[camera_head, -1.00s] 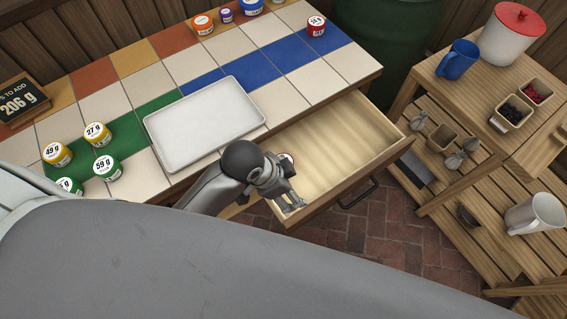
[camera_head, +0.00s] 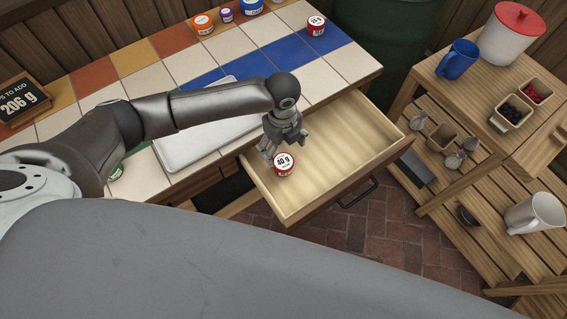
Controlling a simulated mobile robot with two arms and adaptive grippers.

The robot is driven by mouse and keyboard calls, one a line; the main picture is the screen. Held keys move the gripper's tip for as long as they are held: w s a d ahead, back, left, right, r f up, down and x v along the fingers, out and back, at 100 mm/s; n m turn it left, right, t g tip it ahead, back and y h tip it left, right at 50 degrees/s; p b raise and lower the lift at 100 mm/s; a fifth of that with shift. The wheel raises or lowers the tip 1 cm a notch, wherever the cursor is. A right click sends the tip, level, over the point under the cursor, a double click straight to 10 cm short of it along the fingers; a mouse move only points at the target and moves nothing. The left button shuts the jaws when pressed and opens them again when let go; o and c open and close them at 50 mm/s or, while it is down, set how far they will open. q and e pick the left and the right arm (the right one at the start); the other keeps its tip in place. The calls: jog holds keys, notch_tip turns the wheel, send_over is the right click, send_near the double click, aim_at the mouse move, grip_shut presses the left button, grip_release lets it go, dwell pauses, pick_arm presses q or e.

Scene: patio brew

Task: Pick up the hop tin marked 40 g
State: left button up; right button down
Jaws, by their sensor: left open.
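The hop tin marked 40 g (camera_head: 283,167) is small, with a red side and a white lid. It sits in the open wooden drawer (camera_head: 345,150), near its left end, with its label facing up. My left gripper (camera_head: 284,147) is open just behind and above the tin in the picture, fingers pointing down. Nothing shows between its fingers, and I cannot tell whether they touch the tin. My right gripper is not in view.
My left arm crosses the tiled counter and covers part of a pale tray (camera_head: 176,151). A red tin (camera_head: 316,26) and other tins stand at the back. A sign (camera_head: 18,102) reads 206 g. A wooden shelf unit (camera_head: 478,107) stands at right. The rest of the drawer is clear.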

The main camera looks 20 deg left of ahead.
aim_at(284, 162)
pick_arm(q)
notch_tip(284, 162, down, 10)
jog(key=shift+d+r, duration=0.1)
jog(key=shift+d, duration=0.05)
jog(key=c, duration=1.1)
